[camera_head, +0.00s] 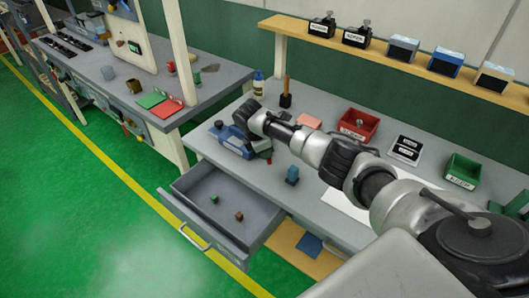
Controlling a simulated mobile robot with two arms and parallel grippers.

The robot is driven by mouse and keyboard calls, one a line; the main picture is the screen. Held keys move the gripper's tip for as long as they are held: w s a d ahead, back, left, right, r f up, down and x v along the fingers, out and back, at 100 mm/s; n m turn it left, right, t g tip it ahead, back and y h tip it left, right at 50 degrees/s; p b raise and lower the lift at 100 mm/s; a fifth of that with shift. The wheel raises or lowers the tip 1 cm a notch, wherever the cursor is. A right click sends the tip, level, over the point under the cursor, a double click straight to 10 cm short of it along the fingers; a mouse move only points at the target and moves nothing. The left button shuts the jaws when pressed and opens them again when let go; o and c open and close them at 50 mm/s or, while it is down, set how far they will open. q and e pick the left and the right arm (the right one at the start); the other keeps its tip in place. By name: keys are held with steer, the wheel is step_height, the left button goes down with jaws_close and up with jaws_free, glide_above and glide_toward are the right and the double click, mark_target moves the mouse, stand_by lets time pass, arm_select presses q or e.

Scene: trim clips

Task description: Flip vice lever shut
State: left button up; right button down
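The blue vice (229,143) sits on the grey workbench (216,166) near its left front edge, above the open drawer. My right arm reaches in from the lower right. Its gripper (243,120) is at the upper right of the vice, overlapping it in the picture. I cannot tell whether it touches the vice. Its fingers are too small and hidden to show whether they are open or shut. The vice's lever is not clearly made out; part of the vice is behind the gripper. My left gripper is not in view.
A drawer (178,206) stands open below the vice, with two small blocks inside. A red bin (359,124), a green bin (464,168) and a small blue object (292,174) are on the bench. A wooden shelf (395,62) runs above the back. Another bench stands left.

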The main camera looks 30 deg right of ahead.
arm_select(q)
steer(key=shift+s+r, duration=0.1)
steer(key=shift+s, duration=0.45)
arm_select(e)
steer(key=shift+s+d+f+n, duration=0.1)
steer(key=shift+s+d+n, duration=0.15)
steer(key=shift+n, duration=0.25)
arm_select(q)
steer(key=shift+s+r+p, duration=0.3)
steer(key=shift+p, duration=0.1)
arm_select(e)
steer(key=shift+s+d+n+t, duration=0.15)
steer(key=shift+d+n+t, duration=0.15)
steer(key=shift+d+n, duration=0.15)
arm_select(q)
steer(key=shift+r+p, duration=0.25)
steer(key=shift+p, duration=0.05)
arm_select(e)
steer(key=shift+s+d, duration=0.1)
steer(key=shift+d, duration=0.1)
stand_by(2.1)
